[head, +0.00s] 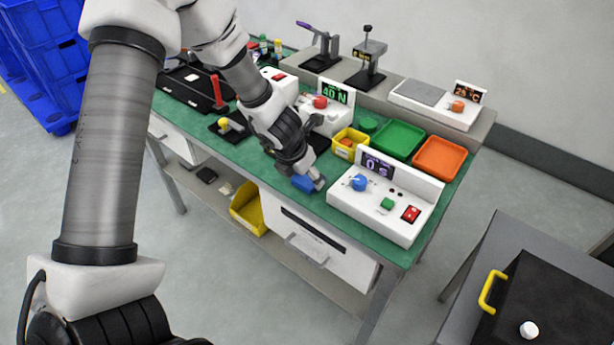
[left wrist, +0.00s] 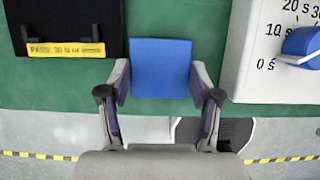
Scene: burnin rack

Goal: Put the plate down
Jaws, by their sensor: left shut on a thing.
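The plate is a small flat blue square (left wrist: 161,68) in the left wrist view, between my left gripper's fingers over the green bench top. In the head view the blue plate (head: 303,184) shows at the bench's front edge, left of the white timer box. My left gripper (head: 312,178) is shut on the plate's sides, and its fingers (left wrist: 160,88) show on both sides of it in the left wrist view. Whether the plate touches the bench top, I cannot tell. My right gripper is not in view.
The white timer box (head: 400,216) with a blue knob stands right of the plate. A black panel with a yellow label (left wrist: 66,50) lies to its left. Green (head: 398,124) and orange (head: 453,148) trays and a yellow bin (head: 338,151) stand behind. Bare green bench top separates plate and neighbours.

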